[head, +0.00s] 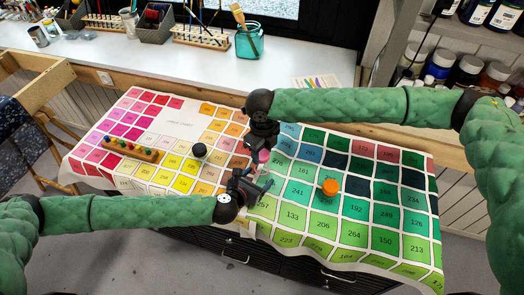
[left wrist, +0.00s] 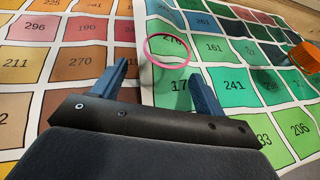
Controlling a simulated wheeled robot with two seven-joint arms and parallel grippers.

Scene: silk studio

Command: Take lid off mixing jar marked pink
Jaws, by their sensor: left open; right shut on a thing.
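My right gripper (head: 262,148) points down over the middle of the colour-chart cloth and is shut on a small pink-marked jar (head: 263,157). Fingers hide part of the jar, and I cannot tell lid from body there. In the left wrist view a thin pink ring (left wrist: 166,63) shows, with the cloth visible through it. My left gripper (head: 260,180) is open and empty, just below and in front of the jar. In the left wrist view its two blue fingers (left wrist: 160,70) stand apart, with the ring just beyond and between their tips.
A black-lidded jar (head: 199,151) stands left and an orange-lidded jar (head: 330,187) stands right on the cloth (head: 160,123). A wooden holder (head: 131,149) with coloured pegs lies at the left. A white bench (head: 160,62) behind holds brushes and a teal jar (head: 249,42).

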